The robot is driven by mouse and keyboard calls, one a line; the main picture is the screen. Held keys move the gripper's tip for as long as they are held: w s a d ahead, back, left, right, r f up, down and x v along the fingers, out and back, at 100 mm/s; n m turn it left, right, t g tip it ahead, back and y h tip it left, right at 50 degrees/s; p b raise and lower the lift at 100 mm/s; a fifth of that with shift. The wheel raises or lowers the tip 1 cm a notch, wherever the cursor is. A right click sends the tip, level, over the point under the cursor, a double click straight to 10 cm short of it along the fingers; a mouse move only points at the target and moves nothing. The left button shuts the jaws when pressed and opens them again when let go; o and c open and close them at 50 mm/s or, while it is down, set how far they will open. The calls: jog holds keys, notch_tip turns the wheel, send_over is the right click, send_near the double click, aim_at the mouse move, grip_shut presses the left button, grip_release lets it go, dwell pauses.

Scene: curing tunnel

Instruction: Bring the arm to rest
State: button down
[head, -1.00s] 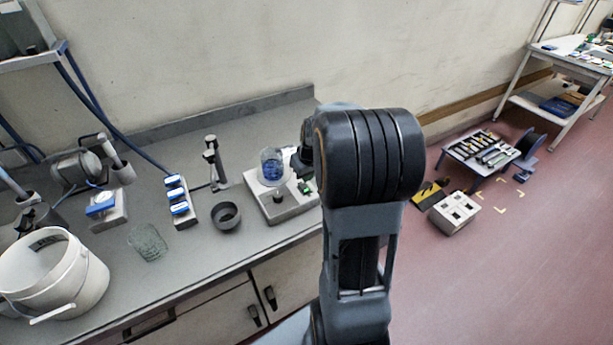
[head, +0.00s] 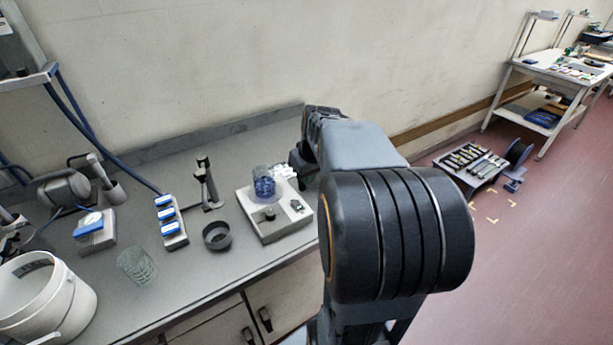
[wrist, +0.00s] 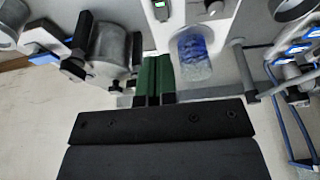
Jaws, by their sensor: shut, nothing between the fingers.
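My arm (head: 375,200) reaches over the right end of the grey bench in the head view, its large dark joint close to the camera. In the wrist view my gripper (wrist: 153,82) shows two green-sided fingers close together, shut with nothing between them. In the head view the gripper is mostly hidden behind the arm. A glass beaker with blue contents (head: 264,183) stands on a pale hotplate-like device (head: 285,222), left of the arm's far end. The beaker also shows in the wrist view (wrist: 194,58), right of the fingers and apart from them.
Along the bench are a dark ring (head: 217,237), blue-topped blocks (head: 170,222), a small stand (head: 207,183), a glass cup (head: 137,266) and a white bucket (head: 45,305). The wall is behind. A low tool table (head: 470,165) and open floor lie to the right.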

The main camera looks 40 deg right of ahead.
dwell(0.4)
jog(key=s+a+f, duration=0.1)
jog(key=s+a, duration=0.3)
jog(key=a, duration=0.5)
jog(key=s+a+f+n, duration=0.1)
jog(key=s+a, duration=0.4)
jog(key=a, duration=0.4)
jog(key=shift+a, duration=0.15)
jog(key=shift+f, duration=0.1)
